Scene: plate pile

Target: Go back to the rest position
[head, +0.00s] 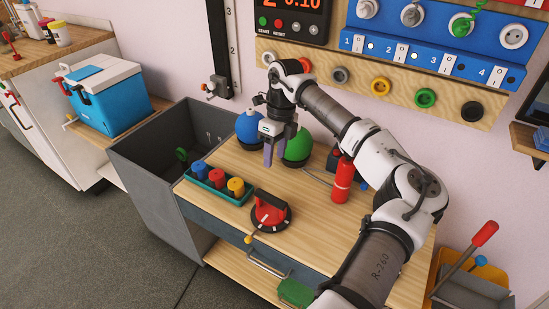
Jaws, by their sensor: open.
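My gripper (270,151) hangs pointing down from my arm above the wooden table (322,231). It is in front of the gap between a blue ball (249,128) and a green ball (298,147). Its fingers look purple and slim. The jaws are open, and I see nothing held between them. How high the fingertips are above the table top is hard to tell.
A green tray (217,193) with red, blue and yellow pieces and a red-handled rotary switch (270,212) sit in front. A red cylinder (342,179) stands to the right. A grey bin (148,160) is at left. The panel (429,60) is behind.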

